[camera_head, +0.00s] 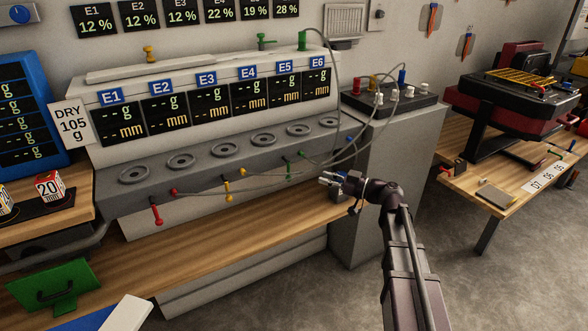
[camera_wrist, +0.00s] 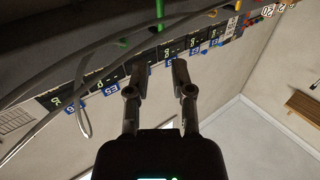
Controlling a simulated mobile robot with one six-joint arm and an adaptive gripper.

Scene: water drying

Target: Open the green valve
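A green valve (camera_head: 291,165) hangs on the front of the grey bench unit, below the round pans, with a grey hose near it. Another green valve with a cross handle (camera_head: 263,41) stands on top of the unit. My gripper (camera_head: 325,179) is to the right of the front green valve and apart from it. In the wrist view its two fingers (camera_wrist: 170,64) are separated, with nothing between them.
Red (camera_head: 156,212) and yellow (camera_head: 226,190) valves hang on the same front, left of the green one. Hoses run rightward to a control box (camera_head: 392,103) on a grey cabinet. A wooden ledge (camera_head: 230,232) lies below. Open floor lies at lower right.

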